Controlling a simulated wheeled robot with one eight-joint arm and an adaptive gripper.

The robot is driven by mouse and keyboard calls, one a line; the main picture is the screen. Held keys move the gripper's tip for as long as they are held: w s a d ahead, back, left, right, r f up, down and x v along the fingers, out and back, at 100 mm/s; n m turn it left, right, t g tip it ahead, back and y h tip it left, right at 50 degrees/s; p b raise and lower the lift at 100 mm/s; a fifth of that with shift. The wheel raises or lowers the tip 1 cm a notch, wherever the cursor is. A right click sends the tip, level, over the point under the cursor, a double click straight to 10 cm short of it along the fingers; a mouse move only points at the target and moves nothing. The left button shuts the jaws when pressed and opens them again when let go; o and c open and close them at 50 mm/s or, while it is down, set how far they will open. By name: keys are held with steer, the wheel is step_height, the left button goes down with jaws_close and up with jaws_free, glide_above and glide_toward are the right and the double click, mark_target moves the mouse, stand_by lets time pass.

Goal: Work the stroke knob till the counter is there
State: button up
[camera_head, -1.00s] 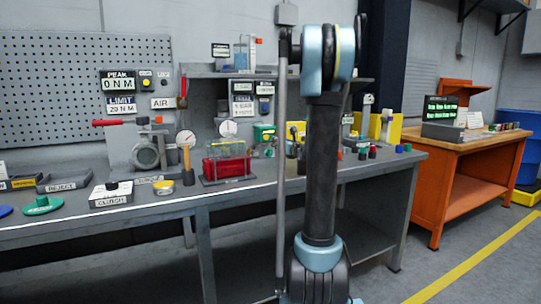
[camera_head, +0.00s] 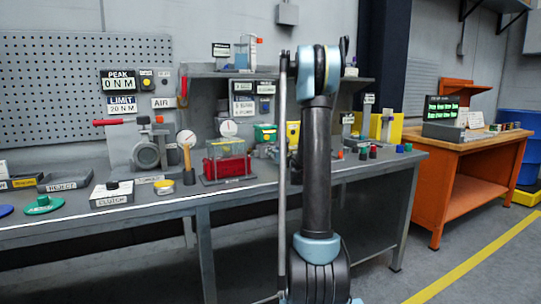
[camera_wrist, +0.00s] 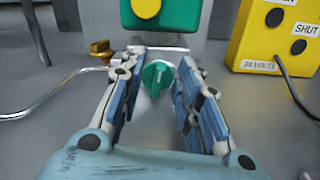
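The fingers are apart, with visible space on both sides of the knob. No label shows by the knob, so I cannot tell from print that it is the stroke knob. In the head view my arm hides the gripper and the knob. Small white displays (camera_head: 243,107) hang on the panel behind the bench. Their digits are too small to read surely, so I cannot say which is the counter.
A green box with a yellow button (camera_wrist: 165,12) stands just beyond the knob. A brass-coloured handle (camera_wrist: 100,48) is at left. A yellow box marked 24 VOLTS (camera_wrist: 262,40), with a cable, is at right. The grey bench (camera_head: 240,192) carries several other fixtures.

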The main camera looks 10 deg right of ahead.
steer(key=shift+w+a, duration=0.1)
steer(key=shift+w, duration=0.15)
jaws_close()
steer(key=shift+s+a+n, duration=0.1)
steer(key=shift+a+n, duration=0.05)
steer(key=shift+n, duration=0.95)
